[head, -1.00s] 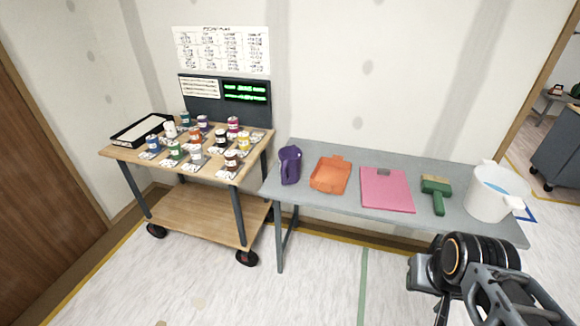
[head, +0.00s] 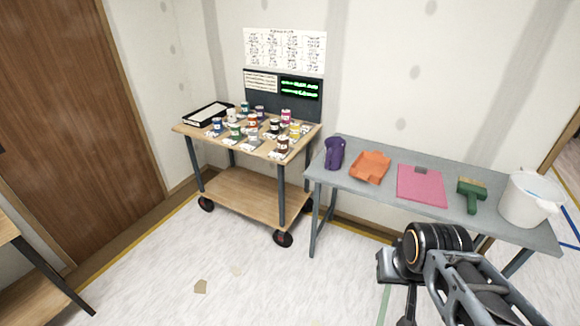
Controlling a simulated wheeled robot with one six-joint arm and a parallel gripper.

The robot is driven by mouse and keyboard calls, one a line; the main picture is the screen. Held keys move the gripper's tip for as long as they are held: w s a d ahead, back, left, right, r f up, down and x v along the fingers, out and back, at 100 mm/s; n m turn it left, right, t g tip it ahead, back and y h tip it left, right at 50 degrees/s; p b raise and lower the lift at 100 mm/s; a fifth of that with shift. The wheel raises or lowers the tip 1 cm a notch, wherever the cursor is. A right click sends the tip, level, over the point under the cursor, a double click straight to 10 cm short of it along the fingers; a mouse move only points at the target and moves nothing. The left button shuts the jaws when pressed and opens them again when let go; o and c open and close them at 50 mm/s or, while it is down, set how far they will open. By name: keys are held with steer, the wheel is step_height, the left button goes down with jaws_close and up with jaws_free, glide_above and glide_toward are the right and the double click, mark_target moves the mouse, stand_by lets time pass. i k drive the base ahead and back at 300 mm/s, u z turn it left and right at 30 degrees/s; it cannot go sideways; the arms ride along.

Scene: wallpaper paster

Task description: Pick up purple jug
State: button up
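The purple jug (head: 335,153) stands upright at the left end of the grey table (head: 370,194). It is just left of an orange tray (head: 370,167). My arm shows at the lower right, in front of the table and well apart from the jug. My gripper (head: 408,312) is only partly visible at the bottom edge, a dark part pointing down. Its fingers are too hidden to tell whether they are open or shut.
A pink board (head: 421,186), a green brush (head: 471,194) and a white bucket (head: 527,199) stand along the table to the right. A wooden cart (head: 246,189) with several small cans is left of the table. The floor (head: 250,285) in front is clear.

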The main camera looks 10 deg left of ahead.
mark_target(332, 157)
steer(key=u, duration=1.35)
steer(key=i, duration=2.05)
steer(key=z, duration=1.2)
steer(key=i, duration=0.55)
steer(key=z, duration=0.55)
